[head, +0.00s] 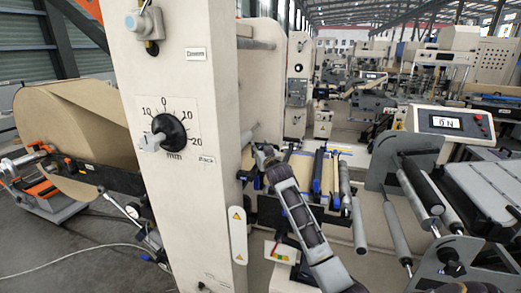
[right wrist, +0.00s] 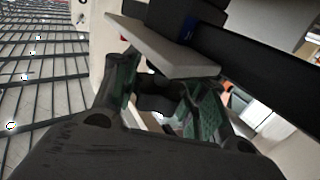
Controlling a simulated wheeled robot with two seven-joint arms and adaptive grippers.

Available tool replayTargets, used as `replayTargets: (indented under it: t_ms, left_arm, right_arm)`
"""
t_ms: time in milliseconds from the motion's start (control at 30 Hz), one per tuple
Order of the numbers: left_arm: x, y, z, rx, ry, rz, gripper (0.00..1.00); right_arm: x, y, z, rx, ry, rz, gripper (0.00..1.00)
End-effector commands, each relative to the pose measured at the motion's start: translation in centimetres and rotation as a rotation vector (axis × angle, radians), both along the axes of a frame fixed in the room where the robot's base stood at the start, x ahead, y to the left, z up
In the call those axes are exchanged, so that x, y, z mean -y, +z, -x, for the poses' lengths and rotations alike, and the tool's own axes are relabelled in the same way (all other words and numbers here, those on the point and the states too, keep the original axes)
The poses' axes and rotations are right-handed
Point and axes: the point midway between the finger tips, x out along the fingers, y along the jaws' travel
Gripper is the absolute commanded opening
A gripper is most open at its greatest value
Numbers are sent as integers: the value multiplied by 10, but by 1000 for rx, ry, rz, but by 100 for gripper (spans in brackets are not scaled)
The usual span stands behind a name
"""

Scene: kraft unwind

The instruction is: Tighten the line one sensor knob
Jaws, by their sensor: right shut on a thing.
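My right arm comes up from the bottom of the head view, and its gripper (head: 258,160) is beside the right edge of the cream machine column, small and partly hidden. In the right wrist view my right gripper (right wrist: 163,105) has its green-padded fingers closed around a dark rounded part, which looks like the sensor knob (right wrist: 158,92). A flat grey bracket (right wrist: 165,50) lies just above the fingers and covers part of the view. The knob is mostly hidden, and its turn angle cannot be read. My left gripper is not in view.
The cream column (head: 178,220) carries a black dial (head: 170,133) with a mm scale. A large kraft roll (head: 75,125) stands at left. Rollers (head: 398,232) and a display reading 0 N (head: 445,122) are at right. A dark bar (right wrist: 265,70) runs close to the gripper.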

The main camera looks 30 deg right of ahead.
Motion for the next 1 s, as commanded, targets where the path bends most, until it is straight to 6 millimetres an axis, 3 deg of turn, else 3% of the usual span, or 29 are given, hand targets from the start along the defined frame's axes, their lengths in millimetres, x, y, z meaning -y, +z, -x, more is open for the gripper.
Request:
replayTargets:
  t_ms: [33, 67, 233, 667, 1000]
  left_arm:
    - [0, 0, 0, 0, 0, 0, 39]
    - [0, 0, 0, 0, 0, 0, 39]
    - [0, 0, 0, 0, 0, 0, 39]
    - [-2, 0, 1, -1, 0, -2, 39]
    - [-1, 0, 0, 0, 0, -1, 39]
  right_arm:
    - [1, 2, 0, 3, -1, 2, 19]
    - [1, 2, 0, 3, -1, 2, 45]
    - [0, 1, 0, 2, 0, 2, 65]
    - [0, 0, 2, 1, 0, 0, 65]
    - [-6, 0, 20, 1, 1, 0, 65]
